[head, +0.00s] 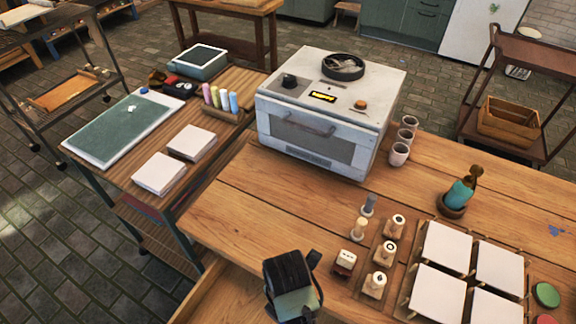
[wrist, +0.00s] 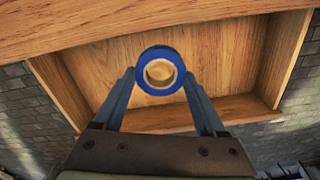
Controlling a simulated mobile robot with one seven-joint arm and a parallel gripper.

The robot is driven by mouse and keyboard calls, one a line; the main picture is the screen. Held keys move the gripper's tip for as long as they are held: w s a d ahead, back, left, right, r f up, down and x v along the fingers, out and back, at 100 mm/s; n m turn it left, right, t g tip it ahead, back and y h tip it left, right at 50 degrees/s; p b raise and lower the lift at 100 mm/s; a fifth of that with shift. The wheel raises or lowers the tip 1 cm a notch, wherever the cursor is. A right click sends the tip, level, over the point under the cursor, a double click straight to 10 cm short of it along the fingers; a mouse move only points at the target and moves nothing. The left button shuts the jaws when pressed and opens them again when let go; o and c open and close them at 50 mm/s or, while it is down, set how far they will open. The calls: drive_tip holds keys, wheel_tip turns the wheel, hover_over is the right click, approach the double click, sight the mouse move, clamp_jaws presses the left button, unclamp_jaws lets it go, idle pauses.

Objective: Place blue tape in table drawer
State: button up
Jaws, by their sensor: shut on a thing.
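The blue tape (wrist: 160,51) is a roll with a blue outer ring and a paler core. In the wrist view my gripper (wrist: 160,76) has one finger on each side of the roll and is shut on it. Behind the roll is the open table drawer (wrist: 280,62), a wooden box with a bare floor. The roll appears over the drawer opening; its exact height above the floor is hard to tell. In the head view my gripper (head: 290,285) is at the bottom near the table's front edge and hides the tape. Part of the drawer (head: 207,292) shows to its left.
The wooden table (head: 260,215) carries a white oven (head: 325,115), cups, stamp-like blocks (head: 346,260) and white tiles (head: 440,295). The blocks stand close to the right of my gripper. A side table (head: 125,180) stands at left. The visible drawer floor is clear.

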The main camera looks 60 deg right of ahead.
wheel_tip(320, 180, down, 12)
drive_tip(key=shift+f+b, duration=0.1)
drive_tip(key=shift+b, duration=0.95)
drive_tip(key=shift+f, duration=0.1)
drive_tip(key=shift+f, duration=0.15)
drive_tip(key=o, duration=1.3)
drive_tip(key=shift+c, duration=0.2)
drive_tip(key=shift+r, duration=0.2)
wheel_tip(320, 180, up, 12)
drive_tip(key=p, duration=0.2)
